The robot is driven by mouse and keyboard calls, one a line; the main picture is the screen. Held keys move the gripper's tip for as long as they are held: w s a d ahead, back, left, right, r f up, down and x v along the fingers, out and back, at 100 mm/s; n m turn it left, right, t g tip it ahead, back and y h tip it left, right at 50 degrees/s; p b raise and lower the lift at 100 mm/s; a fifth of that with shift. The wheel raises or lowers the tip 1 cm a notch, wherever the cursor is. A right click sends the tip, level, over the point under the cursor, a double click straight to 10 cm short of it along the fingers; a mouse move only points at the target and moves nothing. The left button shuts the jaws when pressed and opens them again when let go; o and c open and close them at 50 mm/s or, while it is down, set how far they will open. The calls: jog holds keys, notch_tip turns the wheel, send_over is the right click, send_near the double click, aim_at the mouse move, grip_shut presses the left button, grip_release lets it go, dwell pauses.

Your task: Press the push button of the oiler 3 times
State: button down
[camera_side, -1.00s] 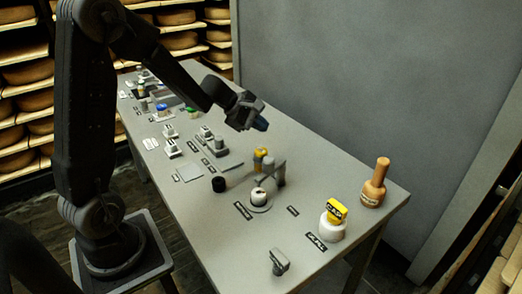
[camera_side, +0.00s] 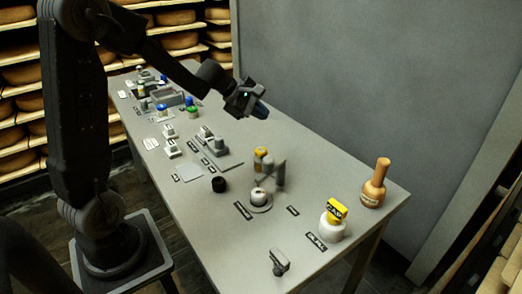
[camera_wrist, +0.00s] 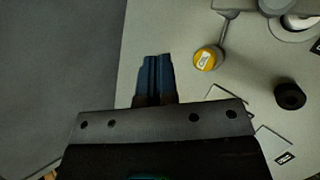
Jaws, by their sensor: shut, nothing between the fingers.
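My gripper (camera_side: 261,111) is in the air over the far side of the table, its blue fingers together and empty. In the wrist view the shut fingers (camera_wrist: 154,78) point up the picture, left of a yellow-topped post (camera_wrist: 206,58). The post also stands in the side view (camera_side: 261,153), below the gripper and apart from it. A grey upright and a white-topped round piece (camera_side: 258,195) stand beside it. A white jar with a yellow block on top (camera_side: 332,230) stands near the table's right end. I cannot tell for sure which piece is the oiler's button.
A black cylinder (camera_side: 219,184) stands left of the white-topped piece and shows in the wrist view (camera_wrist: 290,96). A brown bottle (camera_side: 375,183) stands at the right corner and a small grey piece (camera_side: 279,262) at the front. Several small fixtures fill the far left. A grey wall (camera_side: 350,80) is behind.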

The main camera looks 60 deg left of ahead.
aim_at(266, 150)
jog(key=shift+f, duration=0.1)
jog(key=shift+f, duration=4.35)
jog(key=shift+f, duration=0.15)
jog(key=shift+f, duration=0.25)
jog(key=shift+f, duration=0.9)
jog(key=shift+r, duration=1.3)
jog(key=shift+r, duration=0.15)
jog(key=shift+r, duration=2.4)
